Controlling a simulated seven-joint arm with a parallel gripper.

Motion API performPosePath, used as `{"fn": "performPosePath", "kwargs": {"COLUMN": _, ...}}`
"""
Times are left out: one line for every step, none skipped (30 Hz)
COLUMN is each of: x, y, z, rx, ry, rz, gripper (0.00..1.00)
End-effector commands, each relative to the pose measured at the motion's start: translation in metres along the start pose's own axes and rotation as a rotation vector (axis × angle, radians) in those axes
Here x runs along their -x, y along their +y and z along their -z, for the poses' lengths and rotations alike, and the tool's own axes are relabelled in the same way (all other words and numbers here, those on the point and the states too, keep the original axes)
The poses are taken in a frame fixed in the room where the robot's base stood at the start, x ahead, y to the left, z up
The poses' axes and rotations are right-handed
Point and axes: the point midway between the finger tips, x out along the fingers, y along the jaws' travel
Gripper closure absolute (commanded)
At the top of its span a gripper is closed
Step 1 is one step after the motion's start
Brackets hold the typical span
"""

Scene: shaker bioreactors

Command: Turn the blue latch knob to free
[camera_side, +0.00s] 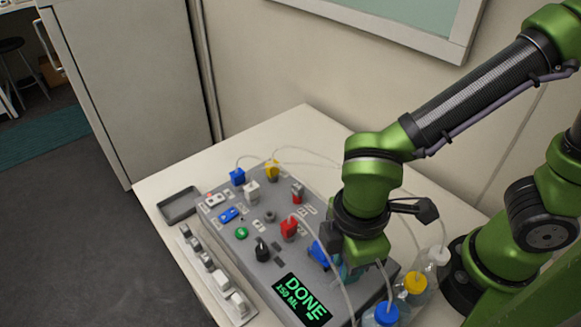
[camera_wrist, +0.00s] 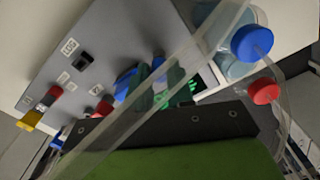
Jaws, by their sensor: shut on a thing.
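The blue latch knob (camera_side: 318,254) is on the grey console (camera_side: 262,262), just left of my gripper and beside the lit display in the side view. It also shows in the wrist view (camera_wrist: 125,82), against the greenish fingers. My gripper (camera_side: 346,270) is low over the console's right part, pointing down, and is shut on the knob; its fingers (camera_wrist: 160,88) show in the wrist view. The fingers and a clear tube hide part of the knob, so its exact angle is hard to tell.
The display (camera_side: 302,300) reads "DONE 150 ML". Red (camera_side: 289,228), yellow (camera_side: 272,170) and blue (camera_side: 237,177) connectors stand on the console. Clear tubes arch close to my gripper. Capped bottles, one with a blue cap (camera_side: 386,313), stand at the right. A black tray (camera_side: 179,205) lies left.

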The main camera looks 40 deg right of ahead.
Motion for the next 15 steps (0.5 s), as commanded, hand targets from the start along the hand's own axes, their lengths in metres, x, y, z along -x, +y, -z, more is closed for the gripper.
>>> {"fn": "performPosePath", "kwargs": {"x": 0.0011, "y": -0.0002, "z": 0.0001, "rx": 0.0, "ry": 0.001, "rz": 0.0, "gripper": 1.0}}
{"fn": "performPosePath", "kwargs": {"x": 0.0011, "y": -0.0002, "z": 0.0001, "rx": 0.0, "ry": 0.001, "rz": 0.0, "gripper": 1.0}}
{"fn": "performPosePath", "kwargs": {"x": 0.0011, "y": -0.0002, "z": 0.0001, "rx": 0.0, "ry": 0.001, "rz": 0.0, "gripper": 1.0}}
{"fn": "performPosePath", "kwargs": {"x": 0.0011, "y": -0.0002, "z": 0.0001, "rx": 0.0, "ry": 0.001, "rz": 0.0, "gripper": 1.0}}
{"fn": "performPosePath", "kwargs": {"x": 0.0011, "y": -0.0002, "z": 0.0001, "rx": 0.0, "ry": 0.001, "rz": 0.0, "gripper": 1.0}}
{"fn": "performPosePath", "kwargs": {"x": 0.0011, "y": -0.0002, "z": 0.0002, "rx": 0.0, "ry": 0.001, "rz": 0.0, "gripper": 1.0}}
{"fn": "performPosePath", "kwargs": {"x": 0.0011, "y": -0.0002, "z": 0.0002, "rx": 0.0, "ry": 0.001, "rz": 0.0, "gripper": 1.0}}
{"fn": "performPosePath", "kwargs": {"x": 0.0011, "y": -0.0002, "z": 0.0002, "rx": 0.0, "ry": 0.001, "rz": 0.0, "gripper": 1.0}}
{"fn": "performPosePath", "kwargs": {"x": 0.001, "y": -0.0002, "z": 0.0002, "rx": 0.0, "ry": 0.001, "rz": 0.0, "gripper": 1.0}}
{"fn": "performPosePath", "kwargs": {"x": 0.001, "y": -0.0002, "z": 0.0002, "rx": 0.0, "ry": 0.001, "rz": 0.0, "gripper": 0.75}}
{"fn": "performPosePath", "kwargs": {"x": 0.001, "y": -0.0001, "z": 0.0002, "rx": 0.0, "ry": 0.001, "rz": 0.0, "gripper": 0.7}}
{"fn": "performPosePath", "kwargs": {"x": 0.001, "y": -0.0001, "z": 0.0002, "rx": 0.0, "ry": 0.001, "rz": -0.001, "gripper": 0.64}}
{"fn": "performPosePath", "kwargs": {"x": 0.0009, "y": -0.0001, "z": 0.0002, "rx": 0.0, "ry": 0.001, "rz": -0.001, "gripper": 0.6}}
{"fn": "performPosePath", "kwargs": {"x": 0.0008, "y": -0.0001, "z": 0.0002, "rx": 0.0, "ry": 0.001, "rz": -0.001, "gripper": 0.55}}
{"fn": "performPosePath", "kwargs": {"x": 0.0007, "y": -0.0001, "z": 0.0002, "rx": 0.0, "ry": 0.001, "rz": 0.0, "gripper": 0.52}}
